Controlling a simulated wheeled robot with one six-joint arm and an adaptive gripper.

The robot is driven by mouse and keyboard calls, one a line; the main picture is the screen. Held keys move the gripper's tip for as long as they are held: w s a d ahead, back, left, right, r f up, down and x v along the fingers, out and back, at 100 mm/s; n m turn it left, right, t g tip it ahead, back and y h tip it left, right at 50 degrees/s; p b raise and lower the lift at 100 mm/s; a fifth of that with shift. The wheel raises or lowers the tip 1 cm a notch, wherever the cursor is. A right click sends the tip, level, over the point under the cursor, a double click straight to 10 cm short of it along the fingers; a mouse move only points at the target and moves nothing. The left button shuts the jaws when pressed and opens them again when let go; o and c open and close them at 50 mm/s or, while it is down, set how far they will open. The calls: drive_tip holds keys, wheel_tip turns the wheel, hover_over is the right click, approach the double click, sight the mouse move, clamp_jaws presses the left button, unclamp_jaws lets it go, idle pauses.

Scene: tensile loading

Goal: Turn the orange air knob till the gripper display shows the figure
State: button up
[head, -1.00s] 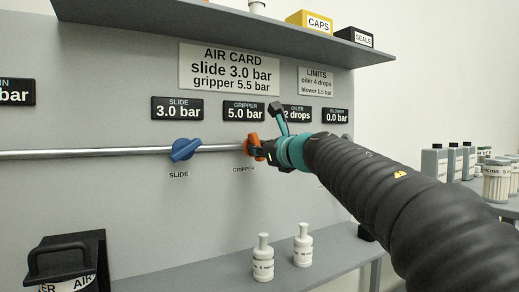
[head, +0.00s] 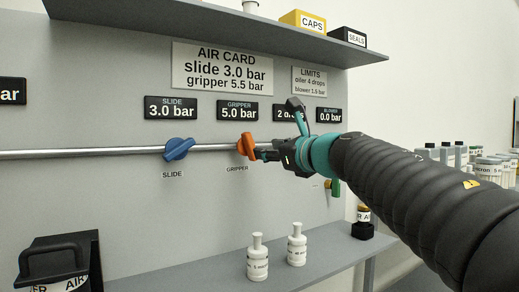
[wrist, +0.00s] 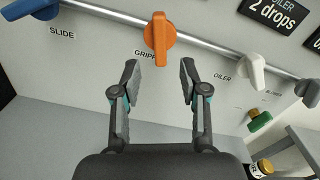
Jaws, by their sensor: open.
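The orange air knob (head: 247,145) sits on the metal pipe above the GRIPPER label. In the wrist view the orange knob (wrist: 159,38) stands just beyond and between my fingertips, its handle pointing nearly along the fingers. My gripper (head: 265,153) is open and empty, to the right of the knob in the head view; it also shows in the wrist view (wrist: 160,78) with both fingers apart. The gripper display (head: 237,111) reads 5.0 bar. The air card (head: 222,69) reads slide 3.0 bar, gripper 5.5 bar.
A blue slide knob (head: 179,149) is on the same pipe to the left; its display (head: 171,107) reads 3.0 bar. A white oiler knob (wrist: 251,70) is to the right in the wrist view. White bottles (head: 257,258) stand on the shelf below.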

drive_tip(key=shift+v, duration=2.1)
